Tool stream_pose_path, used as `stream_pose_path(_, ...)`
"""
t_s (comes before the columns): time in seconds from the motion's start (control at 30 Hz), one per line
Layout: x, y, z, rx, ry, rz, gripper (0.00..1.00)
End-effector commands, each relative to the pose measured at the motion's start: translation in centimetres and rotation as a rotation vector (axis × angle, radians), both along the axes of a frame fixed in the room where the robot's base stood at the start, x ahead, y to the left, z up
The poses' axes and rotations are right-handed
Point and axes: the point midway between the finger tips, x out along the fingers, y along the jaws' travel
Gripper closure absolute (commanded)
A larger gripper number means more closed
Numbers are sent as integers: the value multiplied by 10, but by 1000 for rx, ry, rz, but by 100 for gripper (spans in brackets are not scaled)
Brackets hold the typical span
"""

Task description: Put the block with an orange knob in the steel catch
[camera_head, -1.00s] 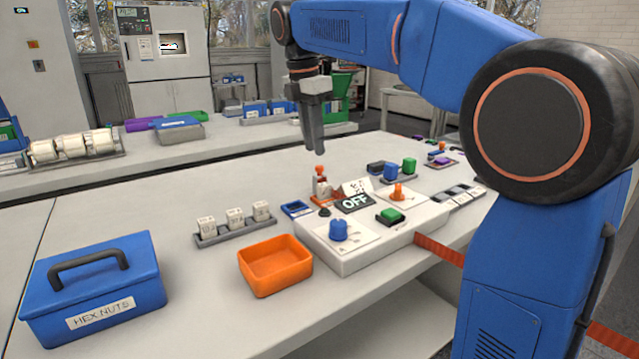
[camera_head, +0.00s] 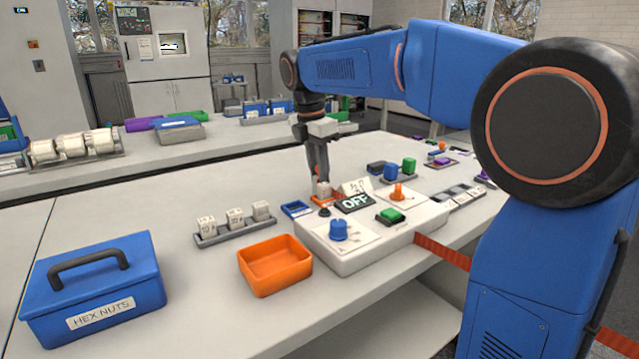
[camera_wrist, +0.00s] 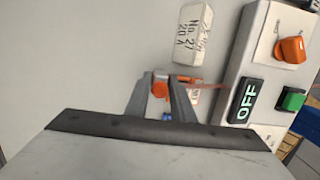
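The block with an orange knob (camera_head: 323,188) stands upright at the back left of the white cycler unit, partly covered by my fingers. In the wrist view its orange knob (camera_wrist: 159,88) shows between my two fingertips. My gripper (camera_head: 319,178) points straight down over the block, with the fingertips at the knob's height. The wrist view shows my gripper (camera_wrist: 163,90) with its fingers apart, one on each side of the knob; contact is not clear. I cannot make out the steel catch for certain.
The cycler unit (camera_head: 345,262) has a blue knob, a green button, an orange switch and an OFF display (camera_head: 355,202). A white labelled block (camera_wrist: 193,35) stands close to my fingers. An orange bin (camera_head: 275,265), a blue tray (camera_head: 297,208) and a blue HEX NUTS box (camera_head: 95,285) stand leftward.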

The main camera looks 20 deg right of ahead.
Motion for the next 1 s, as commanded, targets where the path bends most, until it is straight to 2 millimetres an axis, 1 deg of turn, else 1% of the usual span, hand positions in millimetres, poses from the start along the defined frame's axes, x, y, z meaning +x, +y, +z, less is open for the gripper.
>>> stream_pose_path(0.1,0,0,0,0,0,0,78)
stream_pose_path(0.2,0,0,0,0,0,0,100)
stream_pose_path(0.47,0,0,1,0,-1,0,100)
stream_pose_path(0.57,0,0,4,1,-2,0,100)
stream_pose_path(0.67,1,0,15,1,-3,0,100)
stream_pose_path(1.0,1,0,75,1,-3,-1,100)
